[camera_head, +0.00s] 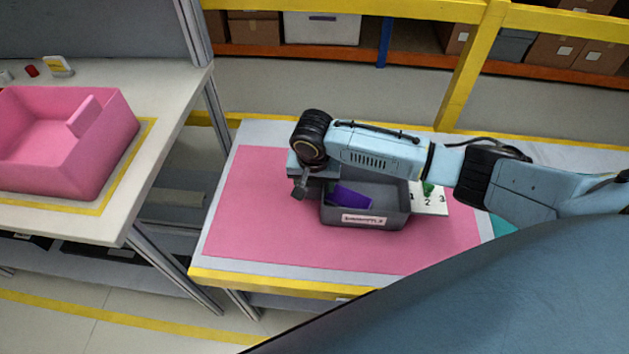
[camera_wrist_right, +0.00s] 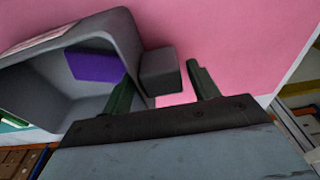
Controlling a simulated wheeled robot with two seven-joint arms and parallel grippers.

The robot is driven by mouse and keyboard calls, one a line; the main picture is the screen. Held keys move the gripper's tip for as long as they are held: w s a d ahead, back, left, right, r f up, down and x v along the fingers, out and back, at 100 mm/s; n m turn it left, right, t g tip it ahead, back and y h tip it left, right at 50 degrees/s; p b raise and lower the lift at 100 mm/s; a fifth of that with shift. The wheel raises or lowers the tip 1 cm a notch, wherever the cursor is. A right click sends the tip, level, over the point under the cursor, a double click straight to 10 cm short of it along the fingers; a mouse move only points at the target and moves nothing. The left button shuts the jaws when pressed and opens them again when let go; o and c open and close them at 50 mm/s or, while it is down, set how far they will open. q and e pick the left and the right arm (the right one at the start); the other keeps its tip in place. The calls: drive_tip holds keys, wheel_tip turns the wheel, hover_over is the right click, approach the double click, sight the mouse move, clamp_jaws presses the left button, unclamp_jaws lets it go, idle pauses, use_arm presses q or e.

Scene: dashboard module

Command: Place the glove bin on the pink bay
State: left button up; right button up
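The glove bin, a dark grey open bin (camera_head: 365,218) with a white label and a purple item (camera_head: 350,197) inside, rests on the pink bay (camera_head: 265,225), a pink area on the table. My right gripper (camera_head: 300,190) is at the bin's left end, pointing down. In the right wrist view my right gripper (camera_wrist_right: 162,85) is open. One finger is over the inside of the bin (camera_wrist_right: 45,95), the other outside it. The bin's grey end tab (camera_wrist_right: 160,72) lies between them, with a gap to the outer finger. My left gripper is not in view.
A white card with numbers (camera_head: 430,204) and a green object lies right of the bin. A pink bin (camera_head: 75,180) stands on a bench at left. Shelves with boxes (camera_head: 320,28) are behind. The pink area left of and in front of the bin is clear.

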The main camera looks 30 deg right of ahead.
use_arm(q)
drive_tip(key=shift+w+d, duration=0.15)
use_arm(e)
drive_tip(key=shift+o, duration=0.3)
drive_tip(key=shift+r, duration=0.4)
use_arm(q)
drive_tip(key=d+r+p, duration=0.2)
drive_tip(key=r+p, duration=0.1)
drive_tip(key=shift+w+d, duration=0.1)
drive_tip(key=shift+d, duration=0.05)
use_arm(e)
wheel_tip(320, 180, up, 11)
drive_tip(key=s+a, duration=0.1)
drive_tip(key=shift+s+r, duration=0.15)
drive_tip(key=shift+s, duration=0.1)
